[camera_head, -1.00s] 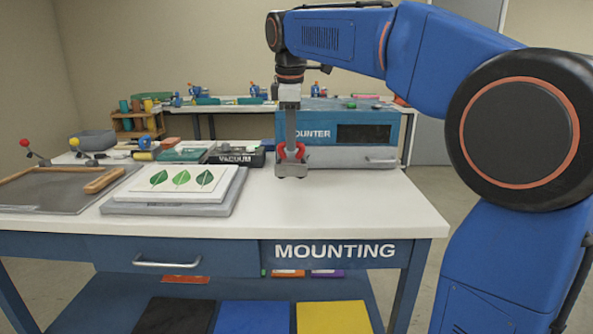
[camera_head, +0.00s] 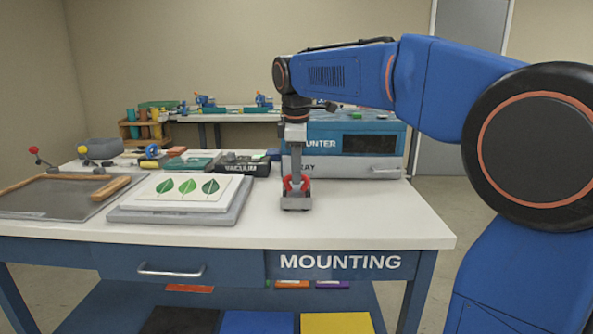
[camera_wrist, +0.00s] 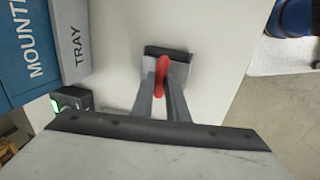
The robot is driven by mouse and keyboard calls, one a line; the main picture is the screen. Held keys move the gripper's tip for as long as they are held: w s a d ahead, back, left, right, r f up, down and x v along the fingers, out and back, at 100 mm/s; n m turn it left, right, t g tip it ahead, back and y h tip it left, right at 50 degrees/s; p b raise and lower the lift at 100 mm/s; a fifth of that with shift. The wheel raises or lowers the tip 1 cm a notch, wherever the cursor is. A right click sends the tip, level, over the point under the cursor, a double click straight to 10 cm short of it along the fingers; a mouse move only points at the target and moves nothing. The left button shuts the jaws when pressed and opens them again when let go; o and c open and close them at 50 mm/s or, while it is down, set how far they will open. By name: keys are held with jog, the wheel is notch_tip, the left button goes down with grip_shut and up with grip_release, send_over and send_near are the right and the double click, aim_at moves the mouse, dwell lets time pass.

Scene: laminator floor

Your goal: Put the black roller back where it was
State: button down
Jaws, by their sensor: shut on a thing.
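My gripper (camera_head: 296,184) is shut on a red-handled tool (camera_head: 296,203) over the white top of the mounting bench (camera_head: 370,219). In the wrist view, my gripper (camera_wrist: 160,75) has its two grey fingers on either side of the red handle, and the tool's dark bar (camera_wrist: 167,52) lies just beyond the fingertips. The tool hangs upright at or just above the bench top; I cannot tell whether it touches. The bar could be the black roller, but its shape is partly hidden.
The mounter machine (camera_head: 356,143) with its tray front stands behind the tool. A grey board with a leaf print (camera_head: 186,188) lies to the left, with a wooden-edged screen (camera_head: 50,195) beyond. A black vacuum box (camera_head: 243,164) sits behind. The front right bench top is clear.

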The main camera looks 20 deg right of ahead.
aim_at(297, 195)
jog(key=shift+f, duration=0.2)
jog(key=shift+f, duration=0.35)
jog(key=c, duration=1.7)
grip_release()
jog(key=shift+f, duration=0.1)
jog(key=shift+c, duration=0.2)
jog(key=shift+r, duration=0.65)
notch_tip(297, 195, up, 12)
jog(key=s, duration=0.2)
jog(key=shift+s+a, duration=0.15)
jog(key=shift+a, duration=0.2)
